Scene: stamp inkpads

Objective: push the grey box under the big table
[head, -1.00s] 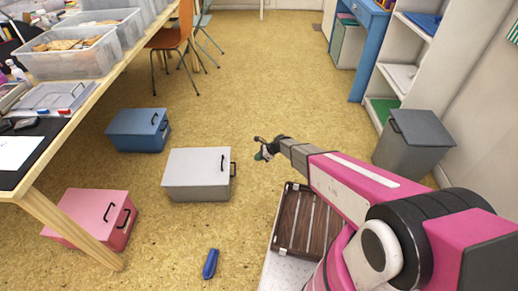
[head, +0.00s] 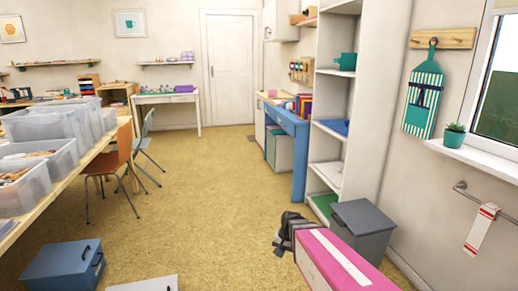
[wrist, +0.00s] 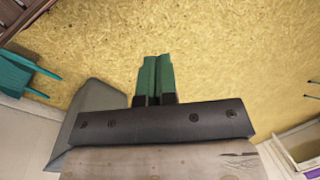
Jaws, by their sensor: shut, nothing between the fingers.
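The light grey box (head: 145,284) shows only as a strip of its top at the bottom edge of the head view; its handle and sides are cut off. The big table (head: 75,180) runs along the left side, with its top edge in view; the floor under its near part is mostly out of view. My gripper (wrist: 157,62) shows in the wrist view with its two green fingers together, shut and empty, over bare yellow floor. In the head view my arm is at the lower right, apart from the box, and the fingertips cannot be made out.
An orange chair (head: 115,160) and a grey-green chair (head: 146,140) stand farther back. A dark grey bin (head: 363,228) stands at the right by the white shelf (head: 336,110). The middle floor (head: 215,190) is clear.

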